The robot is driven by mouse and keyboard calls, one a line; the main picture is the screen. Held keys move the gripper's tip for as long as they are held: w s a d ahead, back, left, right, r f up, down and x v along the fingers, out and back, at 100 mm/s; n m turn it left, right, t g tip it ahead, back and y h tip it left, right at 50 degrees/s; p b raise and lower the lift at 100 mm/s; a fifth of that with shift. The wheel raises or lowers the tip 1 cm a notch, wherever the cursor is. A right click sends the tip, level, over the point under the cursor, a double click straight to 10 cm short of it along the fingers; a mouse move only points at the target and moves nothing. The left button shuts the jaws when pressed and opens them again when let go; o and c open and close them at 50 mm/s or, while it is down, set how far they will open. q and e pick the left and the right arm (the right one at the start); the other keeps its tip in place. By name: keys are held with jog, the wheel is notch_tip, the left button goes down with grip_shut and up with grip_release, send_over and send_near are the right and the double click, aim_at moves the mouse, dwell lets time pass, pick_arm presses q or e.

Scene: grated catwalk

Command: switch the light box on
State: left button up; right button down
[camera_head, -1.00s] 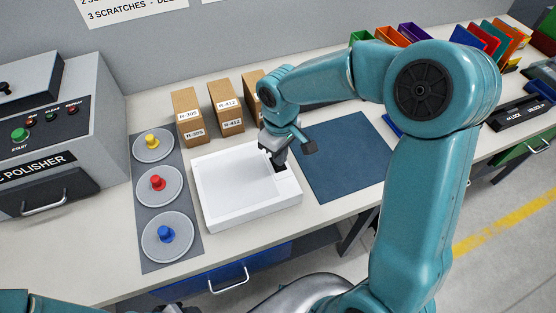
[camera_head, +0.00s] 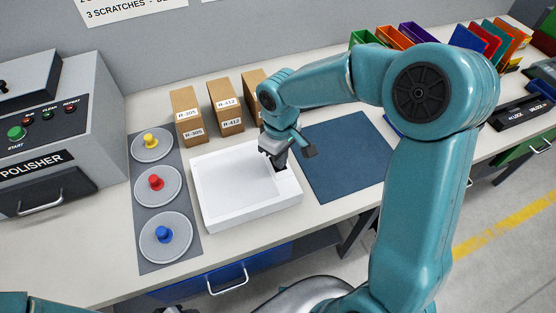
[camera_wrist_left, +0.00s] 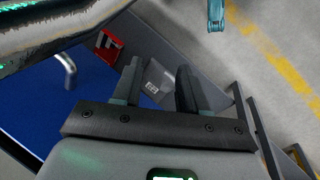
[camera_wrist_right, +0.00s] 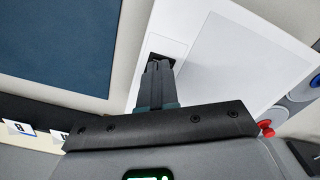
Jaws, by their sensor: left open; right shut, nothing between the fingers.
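The light box (camera_head: 225,194) is a white, flat box on the bench with a pale, unlit-looking top panel. My left gripper (camera_wrist_left: 165,85) is open and empty, low beside the blue drawer front.
Left of the box, grey discs with yellow (camera_head: 151,140), red (camera_head: 156,183) and blue (camera_head: 162,233) knobs lie on a grey mat. Cardboard boxes (camera_head: 226,108) stand behind. A dark blue mat (camera_head: 343,155) lies to the right. The polisher (camera_head: 50,130) stands at far left.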

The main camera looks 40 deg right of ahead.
jog(key=shift+f, duration=0.1)
jog(key=shift+s, duration=0.1)
jog(key=shift+r+p, duration=0.45)
jog(key=shift+r, duration=0.05)
notch_tip(320, 180, up, 2)
jog(key=shift+r+p, duration=0.25)
jog(key=shift+p, duration=0.6)
notch_tip(320, 180, up, 2)
jog(key=shift+r+p, duration=0.1)
jog(key=shift+p, duration=0.75)
jog(key=shift+r+p, duration=0.55)
jog(key=shift+r, duration=0.2)
jog(key=shift+f, duration=0.15)
